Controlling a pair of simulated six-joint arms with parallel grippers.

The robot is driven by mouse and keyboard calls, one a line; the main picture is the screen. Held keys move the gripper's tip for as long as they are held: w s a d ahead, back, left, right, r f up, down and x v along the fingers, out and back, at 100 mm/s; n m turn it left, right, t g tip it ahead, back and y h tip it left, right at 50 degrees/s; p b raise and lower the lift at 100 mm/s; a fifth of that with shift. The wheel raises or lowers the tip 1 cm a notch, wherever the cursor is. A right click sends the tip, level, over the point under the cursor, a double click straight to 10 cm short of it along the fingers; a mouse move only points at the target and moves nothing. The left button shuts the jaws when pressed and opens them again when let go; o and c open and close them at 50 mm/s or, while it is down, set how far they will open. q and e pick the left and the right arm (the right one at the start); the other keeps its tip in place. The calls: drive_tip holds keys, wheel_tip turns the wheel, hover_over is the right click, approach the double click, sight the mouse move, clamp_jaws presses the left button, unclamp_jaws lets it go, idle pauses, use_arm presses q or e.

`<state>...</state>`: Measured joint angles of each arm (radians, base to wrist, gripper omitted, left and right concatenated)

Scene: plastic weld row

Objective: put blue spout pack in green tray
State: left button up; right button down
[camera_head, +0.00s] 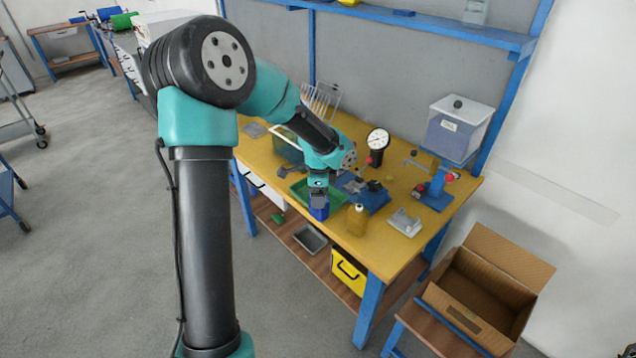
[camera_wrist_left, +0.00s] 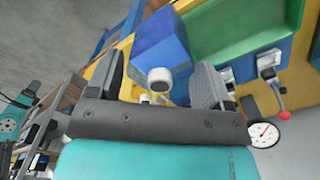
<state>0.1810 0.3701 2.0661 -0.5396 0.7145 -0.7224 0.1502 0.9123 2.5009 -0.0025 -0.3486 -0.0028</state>
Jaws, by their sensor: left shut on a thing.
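The blue spout pack (camera_head: 319,211) hangs under my left gripper (camera_head: 318,192) in the head view. In the wrist view, the pack (camera_wrist_left: 160,45) shows its white round cap between the two dark fingers of the left gripper (camera_wrist_left: 158,82), which are shut on it. The green tray (camera_head: 299,190) lies on the yellow bench just left of and behind the pack, partly hidden by my arm. In the wrist view the tray (camera_wrist_left: 225,35) is right beside the pack. I cannot tell whether the pack overlaps the tray's rim. My right gripper is not seen.
A yellowish bottle (camera_head: 357,220) stands right of the pack near the bench front. An open cardboard box (camera_head: 485,290) is beside the bench.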

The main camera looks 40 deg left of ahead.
use_arm(q)
drive_tip(key=w+a, duration=0.2)
drive_tip(key=w, duration=0.1)
drive_tip(key=w+a, duration=0.3)
drive_tip(key=w+a+f, duration=0.1)
drive_tip(key=w+a, duration=0.2)
drive_tip(key=w, duration=0.1)
drive_tip(key=shift+a+f, duration=0.1)
drive_tip(key=shift+f, duration=0.1)
drive_tip(key=shift+f, duration=1.65)
drive_tip(key=shift+f, duration=0.2)
drive_tip(key=o, duration=1.4)
drive_tip(key=shift+r, duration=0.15)
wheel_tip(320, 180, up, 12)
drive_tip(key=shift+r, duration=0.1)
